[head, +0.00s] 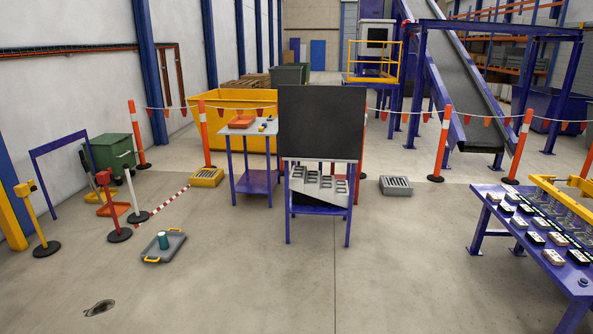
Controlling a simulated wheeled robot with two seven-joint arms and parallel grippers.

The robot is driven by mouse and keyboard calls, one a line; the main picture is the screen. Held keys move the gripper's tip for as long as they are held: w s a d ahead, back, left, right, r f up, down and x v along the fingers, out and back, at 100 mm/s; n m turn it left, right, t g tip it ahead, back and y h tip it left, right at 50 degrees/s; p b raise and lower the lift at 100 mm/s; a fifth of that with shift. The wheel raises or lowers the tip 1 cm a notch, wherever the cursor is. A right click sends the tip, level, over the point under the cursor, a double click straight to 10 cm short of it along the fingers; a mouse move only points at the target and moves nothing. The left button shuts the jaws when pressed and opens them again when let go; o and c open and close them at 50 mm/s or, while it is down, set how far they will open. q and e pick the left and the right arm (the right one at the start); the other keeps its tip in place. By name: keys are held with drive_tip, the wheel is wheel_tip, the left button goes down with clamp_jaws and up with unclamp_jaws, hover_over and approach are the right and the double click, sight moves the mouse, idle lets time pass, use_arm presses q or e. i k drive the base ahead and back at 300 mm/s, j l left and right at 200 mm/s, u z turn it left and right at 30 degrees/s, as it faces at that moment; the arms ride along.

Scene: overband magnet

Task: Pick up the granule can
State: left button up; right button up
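A small teal-green can (163,241) stands upright on a grey tray (174,252) with yellow handles, on the floor at the lower left in the head view. It is the only can-like thing I can make out, and any label on it is too small to read. Neither of my grippers is in view, and nothing is touching the can.
A dark board on a blue stand (321,120) is at centre, a blue bench (487,202) at right. The middle floor is clear.

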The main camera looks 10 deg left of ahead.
sight(162, 239)
drive_tip(key=i+j+u, duration=0.15)
drive_tip(key=i+u, duration=0.15)
drive_tip(key=i, duration=0.3)
drive_tip(key=i+u, duration=0.35)
drive_tip(key=i, duration=0.2)
drive_tip(key=i+l+u, duration=0.15)
drive_tip(key=i+u, duration=0.15)
drive_tip(key=i, duration=0.3)
drive_tip(key=i+l+u, duration=0.3)
drive_tip(key=i, duration=0.25)
